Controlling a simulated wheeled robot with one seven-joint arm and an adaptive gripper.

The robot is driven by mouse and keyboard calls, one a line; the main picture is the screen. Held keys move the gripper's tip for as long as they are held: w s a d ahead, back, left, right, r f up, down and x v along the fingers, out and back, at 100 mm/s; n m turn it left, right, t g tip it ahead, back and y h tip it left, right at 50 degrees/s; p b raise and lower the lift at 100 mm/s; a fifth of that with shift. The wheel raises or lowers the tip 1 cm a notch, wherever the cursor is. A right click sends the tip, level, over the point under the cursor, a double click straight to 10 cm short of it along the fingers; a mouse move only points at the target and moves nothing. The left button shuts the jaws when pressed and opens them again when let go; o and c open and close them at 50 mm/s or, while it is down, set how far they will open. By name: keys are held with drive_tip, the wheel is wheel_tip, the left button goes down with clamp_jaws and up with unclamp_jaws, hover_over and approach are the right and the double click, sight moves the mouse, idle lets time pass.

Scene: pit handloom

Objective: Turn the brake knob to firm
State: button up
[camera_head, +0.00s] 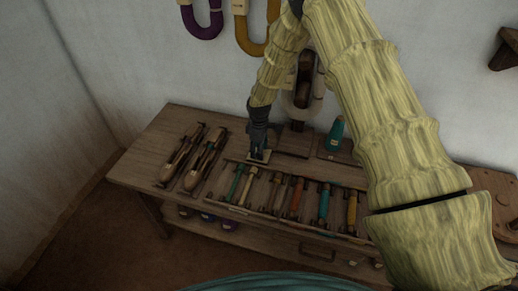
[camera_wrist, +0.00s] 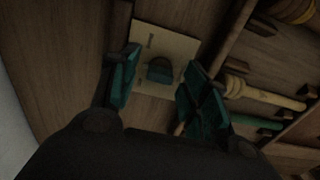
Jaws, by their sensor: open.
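The brake knob (camera_wrist: 159,71) is a small dark teal knob on a pale plate (camera_wrist: 172,46) with small dark lettering too blurred to read. In the wrist view the knob lies between the two teal pads of my gripper (camera_wrist: 158,92), which is open. The pads stand apart on either side of the knob, and I see no contact. In the head view my gripper (camera_head: 257,152) points down at the pale plate on the wooden bench (camera_head: 148,150); the knob itself is hidden there.
A divided tray with several coloured bobbins (camera_head: 323,203) lies just right of my gripper. Shuttles (camera_head: 203,166) lie to the left. A teal cone (camera_head: 336,134) stands behind. Coloured yarn loops (camera_head: 203,22) hang on the wall. The bench's left end is bare.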

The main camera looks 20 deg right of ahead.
drive_tip(key=shift+c, duration=0.4)
drive_tip(key=c, duration=0.9)
drive_tip(key=shift+c, duration=0.2)
drive_tip(key=shift+m, duration=0.4)
drive_tip(key=m+b, duration=0.1)
drive_tip(key=m, duration=0.4)
drive_tip(key=shift+m, duration=0.3)
drive_tip(key=m, duration=0.5)
drive_tip(key=shift+m, duration=0.4)
drive_tip(key=o, duration=1)
